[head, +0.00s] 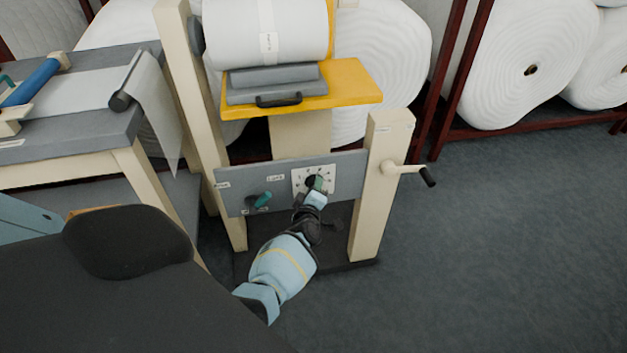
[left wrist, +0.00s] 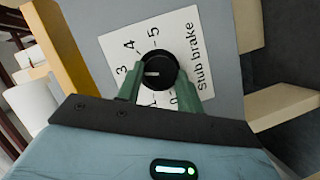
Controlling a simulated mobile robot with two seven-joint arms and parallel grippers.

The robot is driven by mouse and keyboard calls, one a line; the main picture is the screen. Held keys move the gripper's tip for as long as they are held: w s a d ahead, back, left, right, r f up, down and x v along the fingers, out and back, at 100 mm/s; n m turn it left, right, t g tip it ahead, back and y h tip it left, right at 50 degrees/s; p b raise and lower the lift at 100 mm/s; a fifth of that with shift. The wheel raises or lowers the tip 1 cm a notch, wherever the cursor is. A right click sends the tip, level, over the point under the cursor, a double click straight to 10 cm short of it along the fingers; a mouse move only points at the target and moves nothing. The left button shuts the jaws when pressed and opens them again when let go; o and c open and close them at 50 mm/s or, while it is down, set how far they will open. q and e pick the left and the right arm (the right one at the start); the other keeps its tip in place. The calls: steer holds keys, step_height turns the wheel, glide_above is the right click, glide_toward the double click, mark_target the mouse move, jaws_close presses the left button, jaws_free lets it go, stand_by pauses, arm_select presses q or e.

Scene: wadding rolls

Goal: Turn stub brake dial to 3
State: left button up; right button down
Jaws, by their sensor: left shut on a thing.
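The stub brake dial (left wrist: 158,71) is a round black knob with a white pointer line, on a white number plate (left wrist: 178,36) lettered "Stub brake". In the left wrist view its pointer line lies to the left, toward the 3. The 4 and 5 show above and the 1 and 0 below; the 2 is hidden by a finger. My left gripper (left wrist: 155,84) has its green fingers on either side of the knob, shut on it. In the head view the left gripper (head: 317,184) covers much of the dial plate (head: 300,180). My right gripper is not in view.
The plate sits on a grey panel (head: 350,168) between cream posts. A green-handled control (head: 262,200) is left of it, and a crank (head: 405,170) sticks out right. A yellow shelf (head: 350,82) with a white roll is above. Grey floor is free at right.

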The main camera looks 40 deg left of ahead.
arm_select(q)
steer(key=o, duration=1)
steer(key=shift+p+v, duration=1.35)
steer(key=shift+v, duration=2.55)
steer(key=shift+f, duration=0.1)
